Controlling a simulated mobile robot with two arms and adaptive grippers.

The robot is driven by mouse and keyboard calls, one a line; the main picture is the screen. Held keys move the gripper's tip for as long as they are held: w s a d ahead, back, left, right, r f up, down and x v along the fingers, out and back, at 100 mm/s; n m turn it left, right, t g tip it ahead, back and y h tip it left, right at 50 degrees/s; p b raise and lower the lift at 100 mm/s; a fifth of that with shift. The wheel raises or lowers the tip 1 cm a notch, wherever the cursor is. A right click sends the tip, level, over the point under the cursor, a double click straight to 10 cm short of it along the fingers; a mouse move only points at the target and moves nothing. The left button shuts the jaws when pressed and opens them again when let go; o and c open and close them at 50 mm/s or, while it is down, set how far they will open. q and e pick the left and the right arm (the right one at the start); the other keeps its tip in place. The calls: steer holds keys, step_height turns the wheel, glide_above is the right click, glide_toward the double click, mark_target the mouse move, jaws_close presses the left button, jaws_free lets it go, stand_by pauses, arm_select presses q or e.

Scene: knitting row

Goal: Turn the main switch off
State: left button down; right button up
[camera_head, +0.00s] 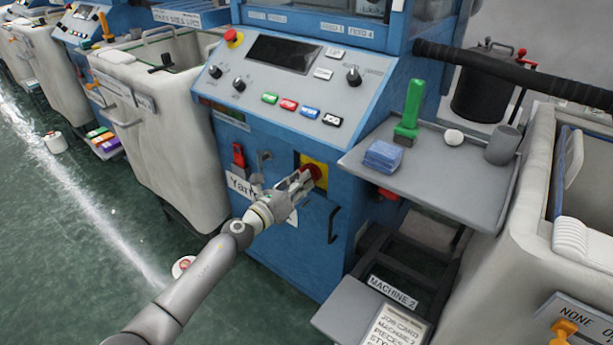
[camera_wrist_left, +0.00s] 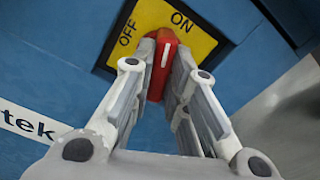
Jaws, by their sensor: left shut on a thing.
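The main switch (camera_head: 313,172) is a red rotary handle on a yellow plate (camera_head: 321,163) on the blue front of the machine. In the left wrist view, the red handle (camera_wrist_left: 161,72) has a white line along it, and its yellow plate (camera_wrist_left: 205,42) reads OFF and ON. I cannot tell for certain which word the handle points at. My left gripper (camera_head: 304,179) is shut on the red handle, with its fingers (camera_wrist_left: 166,60) on either side of it. The fingers hide part of the handle. My right gripper is not in view.
A red lever (camera_head: 239,156) sits left of the switch. A black hooked handle (camera_head: 333,224) is below it.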

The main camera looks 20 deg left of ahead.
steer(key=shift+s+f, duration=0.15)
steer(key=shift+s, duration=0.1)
